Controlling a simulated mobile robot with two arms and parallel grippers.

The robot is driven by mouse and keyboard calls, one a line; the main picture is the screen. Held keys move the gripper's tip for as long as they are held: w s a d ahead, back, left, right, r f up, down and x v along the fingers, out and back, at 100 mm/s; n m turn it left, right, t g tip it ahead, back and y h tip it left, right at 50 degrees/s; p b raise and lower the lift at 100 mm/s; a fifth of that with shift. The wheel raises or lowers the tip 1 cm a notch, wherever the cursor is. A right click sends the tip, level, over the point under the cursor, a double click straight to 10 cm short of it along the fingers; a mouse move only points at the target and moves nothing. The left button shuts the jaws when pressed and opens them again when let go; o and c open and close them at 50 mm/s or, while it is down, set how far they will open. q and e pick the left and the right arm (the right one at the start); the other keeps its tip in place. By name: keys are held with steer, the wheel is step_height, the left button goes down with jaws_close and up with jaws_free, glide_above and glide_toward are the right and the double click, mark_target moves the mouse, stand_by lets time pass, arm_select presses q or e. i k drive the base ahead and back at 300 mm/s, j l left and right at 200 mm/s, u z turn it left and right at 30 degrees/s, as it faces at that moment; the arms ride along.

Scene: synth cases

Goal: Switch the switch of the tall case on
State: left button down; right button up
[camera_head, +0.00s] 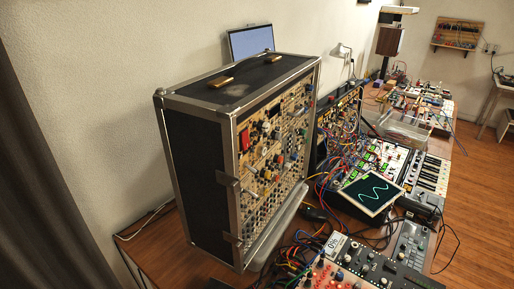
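The tall case (195,150) is a black flight case with metal edges and a brass-ended handle on top. It stands upright on the wooden table near the middle of the view. Its panel of knobs, jacks and small switches faces right. A red part (245,139), which looks like a rocker switch, sits at the panel's upper left. It is too small to tell which way it is set. Neither of my grippers shows in this view.
A screen with a wave trace (372,192), coloured cables and a mixer (350,275) crowd the table right of the case. A second, smaller case (340,120) stands behind it. A dark curtain (40,180) hangs at left. Bare tabletop (165,245) shows at front left.

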mark_target(245, 143)
steer(key=k+l+z, duration=0.1)
steer(key=l, duration=0.25)
steer(key=k+l+z, duration=0.25)
steer(key=l, duration=0.5)
steer(key=k+l+z, duration=0.15)
steer(key=l, duration=0.25)
steer(key=k, duration=0.1)
